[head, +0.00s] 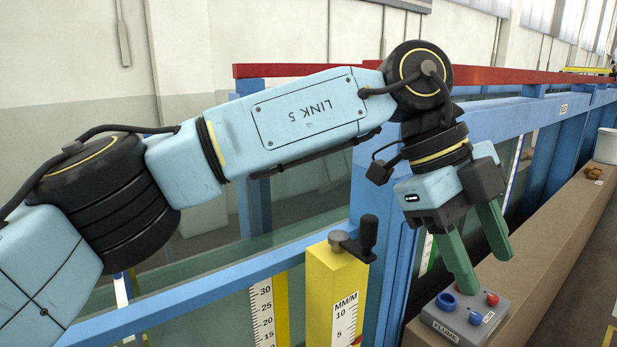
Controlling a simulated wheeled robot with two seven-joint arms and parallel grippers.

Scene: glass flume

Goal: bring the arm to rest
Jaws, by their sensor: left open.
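My left arm (300,113) comes in from the left and reaches across the view in front of the blue flume frame. My left gripper (492,268) hangs from its end with two green fingers pointing down. The fingers are apart, with nothing between them. They show above and behind the grey control box (449,329) labelled FLUME, which has a blue ring, a blue knob and a red button. I cannot tell how far the fingertips are from the box. My right gripper does not show.
A yellow post (318,295) with a millimetre scale and a dark crank handle (367,236) stands left of the gripper. A brown ledge (565,222) runs back along the flume, with a small brown object (593,172) and a white bucket (606,147) farther off. A red rail (500,76) tops the flume.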

